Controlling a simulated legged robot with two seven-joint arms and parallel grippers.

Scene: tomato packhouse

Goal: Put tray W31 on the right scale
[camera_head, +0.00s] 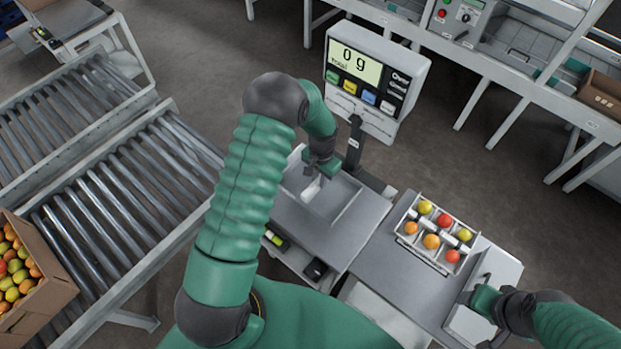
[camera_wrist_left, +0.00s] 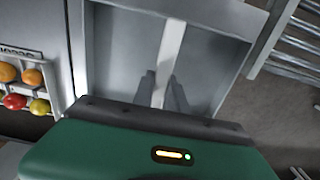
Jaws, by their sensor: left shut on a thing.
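My left gripper (camera_head: 318,174) is shut on the white middle bar of an empty grey tray (camera_head: 347,205). In the left wrist view, the fingers (camera_wrist_left: 162,92) straddle that bar inside the tray (camera_wrist_left: 115,50). The tray is over a grey worktop; whether it touches it is unclear. A second tray (camera_head: 408,243), holding several red, orange and yellow tomatoes, sits on the worktop to the right. Its label (camera_wrist_left: 20,51) is too small to read. The scale display (camera_head: 356,66) reads 0 g. My right gripper (camera_head: 476,300) is beside a pale plate; its jaws are unclear.
Roller conveyors (camera_head: 130,190) run along the left, with a cardboard box of tomatoes (camera_head: 50,292). The grey worktop (camera_head: 395,275) has bare room left of the tomato tray. A dark post (camera_head: 354,145) stands close behind the held tray. Benches stand at the back right.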

